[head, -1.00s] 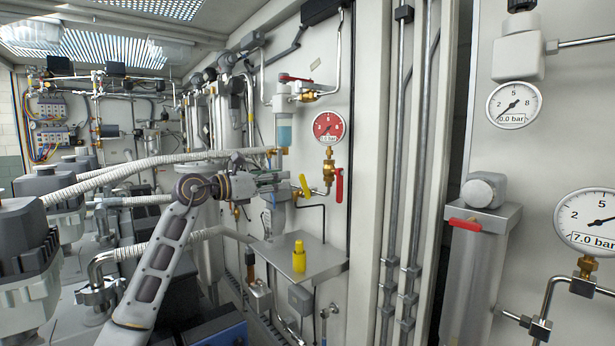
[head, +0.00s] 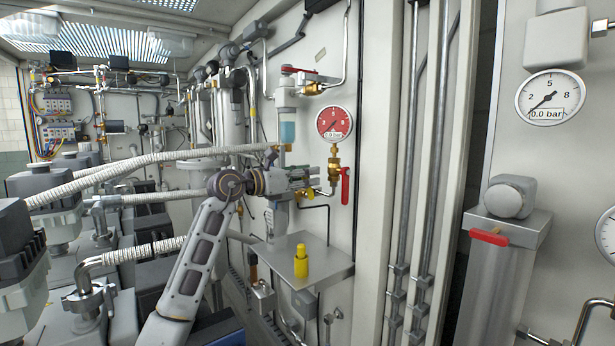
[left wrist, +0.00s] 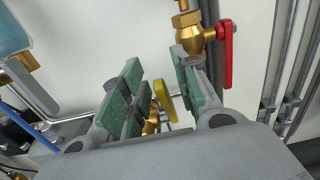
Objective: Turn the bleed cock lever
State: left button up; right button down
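In the head view my left gripper (head: 312,178) is at the small brass valves below the red-faced gauge (head: 335,123). It covers most of the yellow lever there. In the left wrist view my left gripper (left wrist: 160,85) is open, with green pads on both fingers. The yellow lever (left wrist: 164,100) shows in the gap between the fingers; whether a pad touches it I cannot tell. A red lever (head: 345,186) hangs down on the brass cock under the gauge. It also shows in the left wrist view (left wrist: 226,55), just beyond the right finger. My right gripper is not in view.
Pale corrugated hoses (head: 130,168) run on the left. Vertical pipes (head: 434,150) stand on the right.

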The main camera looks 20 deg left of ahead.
pick_arm(q)
jog(key=shift+c, duration=0.4)
grip_shut()
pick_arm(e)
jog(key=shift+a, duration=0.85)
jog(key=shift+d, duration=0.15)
